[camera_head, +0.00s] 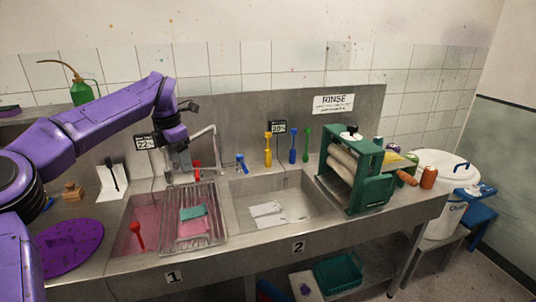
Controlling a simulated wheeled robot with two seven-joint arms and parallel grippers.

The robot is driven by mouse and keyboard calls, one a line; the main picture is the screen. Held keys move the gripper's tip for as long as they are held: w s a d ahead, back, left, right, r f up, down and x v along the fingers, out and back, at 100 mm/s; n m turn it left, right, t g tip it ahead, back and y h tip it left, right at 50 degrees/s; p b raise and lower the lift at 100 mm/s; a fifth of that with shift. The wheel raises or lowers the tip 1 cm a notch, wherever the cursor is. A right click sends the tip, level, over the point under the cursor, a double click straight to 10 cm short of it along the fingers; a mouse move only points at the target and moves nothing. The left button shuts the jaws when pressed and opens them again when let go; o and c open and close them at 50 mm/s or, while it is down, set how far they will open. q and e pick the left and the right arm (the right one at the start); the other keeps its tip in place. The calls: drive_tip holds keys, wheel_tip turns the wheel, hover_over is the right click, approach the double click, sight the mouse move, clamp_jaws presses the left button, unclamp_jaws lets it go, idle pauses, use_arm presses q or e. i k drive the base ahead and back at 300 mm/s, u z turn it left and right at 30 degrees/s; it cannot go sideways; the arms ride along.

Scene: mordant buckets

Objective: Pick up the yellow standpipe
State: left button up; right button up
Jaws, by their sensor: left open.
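The yellow standpipe (268,150) stands upright on the back ledge behind the right-hand basin. A blue standpipe (293,145) and a green one (306,144) stand to its right. A red one (137,234) lies in the left-hand basin. My left gripper (180,165) points down behind the left-hand basin, beside the tap, well to the left of the yellow standpipe. It is open and appears empty; its fingertips are small and partly confused with the tap behind. My right gripper is not in view.
A grey tap spout (204,133) with red and blue handles stands between my left gripper and the yellow standpipe. A green roller wringer (352,175) stands to the right. A wire rack (193,231) with cloths covers part of the left basin. The right basin (290,183) holds pale sheets.

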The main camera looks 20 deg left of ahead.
sight(268, 134)
drive_tip(key=i, duration=1.95)
